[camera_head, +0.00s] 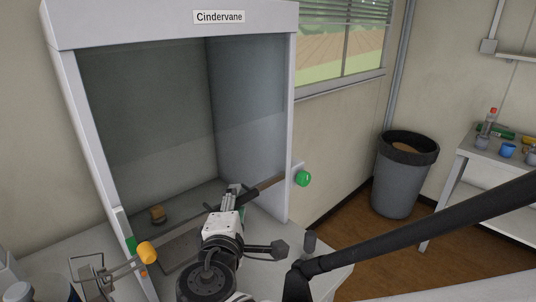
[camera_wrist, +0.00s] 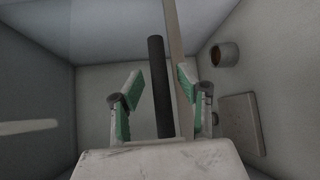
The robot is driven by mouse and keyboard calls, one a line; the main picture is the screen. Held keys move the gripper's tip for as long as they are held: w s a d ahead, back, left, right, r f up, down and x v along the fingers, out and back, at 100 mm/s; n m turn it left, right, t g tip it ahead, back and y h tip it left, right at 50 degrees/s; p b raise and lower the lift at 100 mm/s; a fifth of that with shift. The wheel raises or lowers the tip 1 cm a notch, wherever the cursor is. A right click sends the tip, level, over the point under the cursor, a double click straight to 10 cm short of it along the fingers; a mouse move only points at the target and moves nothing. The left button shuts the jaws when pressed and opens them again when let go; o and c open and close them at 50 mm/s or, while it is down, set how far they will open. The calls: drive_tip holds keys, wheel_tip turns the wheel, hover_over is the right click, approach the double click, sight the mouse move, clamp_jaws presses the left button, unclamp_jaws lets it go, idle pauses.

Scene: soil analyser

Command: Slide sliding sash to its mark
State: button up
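The sliding sash (camera_head: 150,125) is a see-through pane in the front of a white-framed hood labelled Cindervane. My gripper (camera_head: 238,190) is at the rail. In the wrist view, its green-padded fingers (camera_wrist: 159,78) are apart, with a dark bar (camera_wrist: 157,90) between them and gaps visible on both sides.
A wire rack (camera_head: 90,275) stands at the lower left. A grey bin (camera_head: 400,180) and a side table with small vessels (camera_head: 508,150) are at the right.

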drive_tip(key=s+r, duration=0.1)
drive_tip(key=s, duration=1)
drive_tip(key=shift+s+r, duration=0.35)
drive_tip(key=shift+s, duration=0.05)
drive_tip(key=shift+d, duration=0.1)
drive_tip(key=w+d+f+m+g+h, duration=0.2)
drive_tip(key=w+d+f+m+g, duration=0.15)
drive_tip(key=d, duration=0.45)
drive_tip(key=w+d+f+m+g+h, duration=0.1)
drive_tip(key=w+d+f+m+g, duration=0.2)
drive_tip(key=d, duration=0.5)
drive_tip(key=s+d+m+g+y, duration=0.1)
drive_tip(key=s+d+m, duration=0.2)
drive_tip(key=d+m, duration=0.3)
drive_tip(key=s+d+m+g+y, duration=0.1)
drive_tip(key=s+d+m, duration=0.2)
drive_tip(key=d+m, duration=0.4)
drive_tip(key=shift+d+f+g+y, duration=0.2)
drive_tip(key=shift+f+g+y, duration=0.15)
drive_tip(key=shift+y, duration=0.05)
